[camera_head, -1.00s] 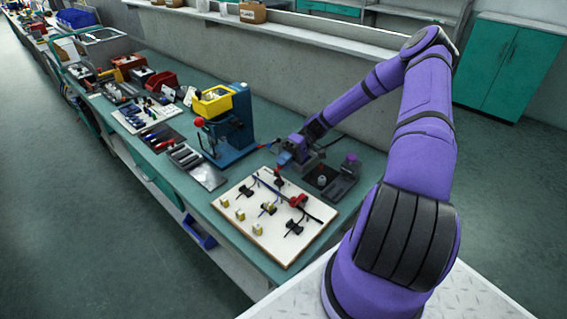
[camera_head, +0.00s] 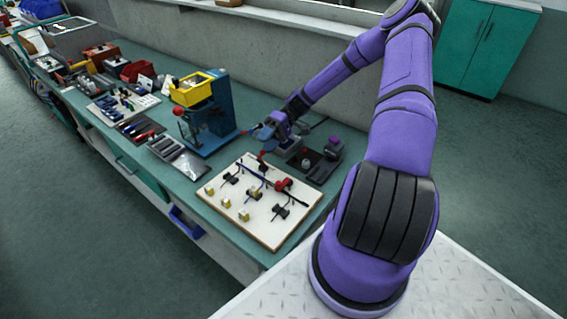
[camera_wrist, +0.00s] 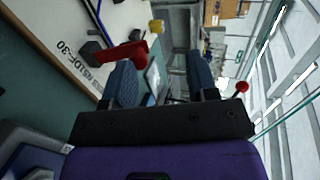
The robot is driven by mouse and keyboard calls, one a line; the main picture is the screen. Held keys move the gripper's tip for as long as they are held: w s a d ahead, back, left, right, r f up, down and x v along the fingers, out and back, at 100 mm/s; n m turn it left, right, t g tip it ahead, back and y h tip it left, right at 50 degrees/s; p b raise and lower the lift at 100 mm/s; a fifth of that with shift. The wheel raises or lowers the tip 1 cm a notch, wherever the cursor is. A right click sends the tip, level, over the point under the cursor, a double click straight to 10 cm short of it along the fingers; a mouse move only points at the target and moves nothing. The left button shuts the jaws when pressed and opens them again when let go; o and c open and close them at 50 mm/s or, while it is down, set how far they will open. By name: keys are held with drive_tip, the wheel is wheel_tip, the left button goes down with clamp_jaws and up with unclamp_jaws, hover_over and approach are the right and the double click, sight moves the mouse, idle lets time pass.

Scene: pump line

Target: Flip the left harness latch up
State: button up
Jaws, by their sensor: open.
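The pale harness board (camera_head: 240,226) lies on the green bench with dark cables and clips on it. Two red latches show on it: one (camera_head: 283,184) near the middle of its right side, the other, darker and smaller (camera_head: 263,158), at its far edge. My gripper (camera_head: 259,133) is just beyond that far edge, above the bench. In the wrist view my gripper (camera_wrist: 163,76) is open, with nothing between its blue fingers. A red latch (camera_wrist: 124,55) on the board is beside the left finger, apparently outside the jaws. I cannot tell which latch it is or whether they touch.
A blue press with a yellow bin (camera_head: 192,91) stands left of my gripper. A dark fixture (camera_head: 317,162) with a purple-topped part is to its right. Several yellow blocks (camera_head: 227,203) sit along the board's left side. A grey tray (camera_head: 180,157) lies beyond the board.

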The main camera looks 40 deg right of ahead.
drive_tip(key=s+a+r, duration=0.1)
drive_tip(key=s+a, duration=0.1)
drive_tip(key=s, duration=0.5)
drive_tip(key=s+a+r, duration=0.1)
drive_tip(key=s+a, duration=0.1)
drive_tip(key=s, duration=0.6)
drive_tip(key=shift+s+a+r, duration=0.2)
drive_tip(key=shift+a, duration=0.1)
drive_tip(key=w+m+h, duration=0.1)
drive_tip(key=m, duration=0.1)
drive_tip(key=w+d+f+m+h, duration=0.1)
drive_tip(key=m, duration=0.1)
drive_tip(key=w+d+m+h, duration=0.1)
drive_tip(key=m, duration=0.1)
drive_tip(key=shift+w+d+f+t, duration=0.1)
drive_tip(key=shift+w+f+t, duration=0.2)
drive_tip(key=shift+t, duration=0.1)
drive_tip(key=w+d+r+m+t+h, duration=0.3)
drive_tip(key=w+d+r+m+h, duration=0.3)
drive_tip(key=w+m, duration=0.4)
drive_tip(key=x, duration=0.3)
drive_tip(key=a+x, duration=0.1)
drive_tip(key=x, duration=0.6)
drive_tip(key=shift+w+a+r, duration=0.15)
drive_tip(key=shift+a+r, duration=0.05)
drive_tip(key=shift+r, duration=0.05)
drive_tip(key=shift+d, duration=0.1)
clamp_jaws()
